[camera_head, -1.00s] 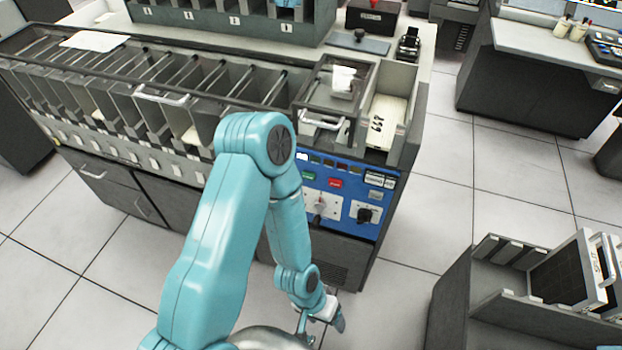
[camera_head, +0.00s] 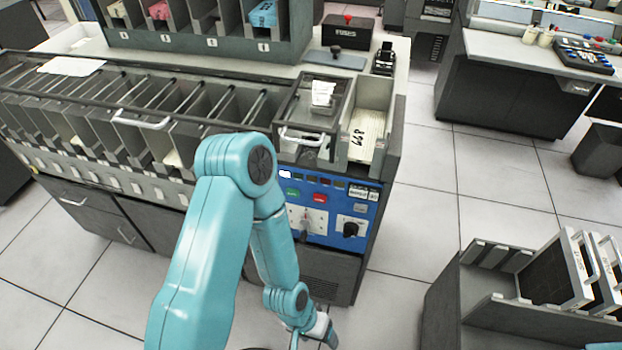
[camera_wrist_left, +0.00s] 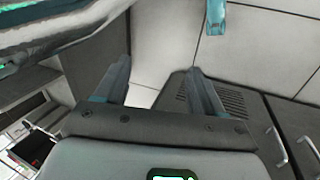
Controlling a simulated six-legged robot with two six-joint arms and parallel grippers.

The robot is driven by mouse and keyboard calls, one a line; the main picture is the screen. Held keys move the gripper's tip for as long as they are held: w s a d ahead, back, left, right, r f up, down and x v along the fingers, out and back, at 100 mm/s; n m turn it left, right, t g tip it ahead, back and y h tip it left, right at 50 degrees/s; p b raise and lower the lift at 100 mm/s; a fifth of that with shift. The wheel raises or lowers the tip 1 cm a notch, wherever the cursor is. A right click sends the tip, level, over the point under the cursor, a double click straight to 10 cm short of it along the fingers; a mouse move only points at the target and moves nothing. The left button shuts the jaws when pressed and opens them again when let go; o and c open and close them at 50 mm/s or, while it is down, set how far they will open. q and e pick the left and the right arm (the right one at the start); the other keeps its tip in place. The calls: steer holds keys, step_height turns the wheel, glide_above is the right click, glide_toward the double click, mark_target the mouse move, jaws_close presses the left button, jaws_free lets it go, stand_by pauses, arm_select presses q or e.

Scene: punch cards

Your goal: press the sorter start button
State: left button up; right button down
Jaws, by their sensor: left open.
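The sorter (camera_head: 110,115) is a long grey machine with a row of open pockets. On its blue front panel (camera_head: 325,226) at the right end are a green button (camera_head: 293,193) and a red button (camera_head: 319,198); their lettering is too small to read. The green one looks like the start button. My left gripper (camera_head: 329,336) hangs low in front of the cabinet, below the panel and apart from it. In the left wrist view its two fingers (camera_wrist_left: 160,70) are spread and empty, over floor and a vented cabinet front.
Below the buttons are a white plate with a lever (camera_head: 306,220) and a black knob (camera_head: 351,229). A card tray (camera_head: 367,130) sits above the panel. A dark rack (camera_head: 480,300) with framed boards stands at the lower right. Tiled floor (camera_head: 415,215) is free between them.

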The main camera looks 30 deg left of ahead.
stand_by(0.3)
arm_select(q)
jaws_close()
stand_by(1.6)
